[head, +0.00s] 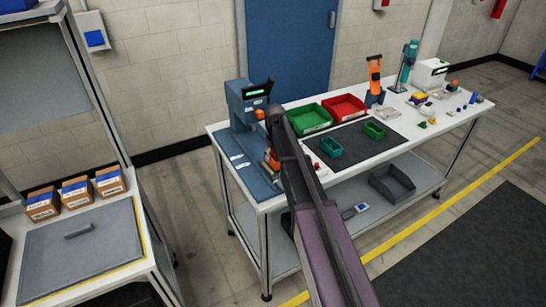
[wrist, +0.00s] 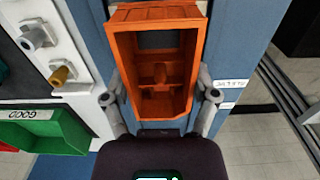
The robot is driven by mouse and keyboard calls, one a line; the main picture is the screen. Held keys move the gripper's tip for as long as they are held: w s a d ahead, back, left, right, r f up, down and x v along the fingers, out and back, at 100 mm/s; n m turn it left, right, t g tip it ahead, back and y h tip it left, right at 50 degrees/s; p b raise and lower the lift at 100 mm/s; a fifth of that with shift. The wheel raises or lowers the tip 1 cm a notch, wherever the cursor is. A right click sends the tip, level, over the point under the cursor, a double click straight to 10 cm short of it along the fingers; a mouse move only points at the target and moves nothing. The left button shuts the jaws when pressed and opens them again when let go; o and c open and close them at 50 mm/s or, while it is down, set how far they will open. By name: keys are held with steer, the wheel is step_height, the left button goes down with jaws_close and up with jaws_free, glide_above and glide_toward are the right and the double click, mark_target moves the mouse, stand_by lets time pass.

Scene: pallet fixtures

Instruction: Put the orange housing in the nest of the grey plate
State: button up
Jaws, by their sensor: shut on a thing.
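The orange housing (wrist: 155,105) is an open box with inner ribs and a post, large in the wrist view. The fingers of my gripper (wrist: 161,92) press on its left and right sides. In the head view a small part of the housing (head: 272,160) shows beside my arm, over the blue base of the press-like station. My arm hides most of the gripper there. A grey plate (head: 60,262) lies on the left bench, with a small dark grey raised piece (head: 78,231) on it. I cannot make out a nest in it.
The blue station (head: 240,118) stands at the table's left end. Green (head: 308,119) and red bins (head: 344,106) stand behind a dark mat (head: 385,138) with small teal and green trays. Several cardboard boxes (head: 76,191) line the back of the left bench. A floor gap separates bench and table.

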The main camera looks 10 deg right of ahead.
steer(key=shift+f+b, duration=0.95)
steer(key=shift+f, duration=0.1)
stand_by(1.7)
steer(key=o, duration=1.1)
steer(key=shift+w+r, duration=0.1)
steer(key=shift+r, duration=0.05)
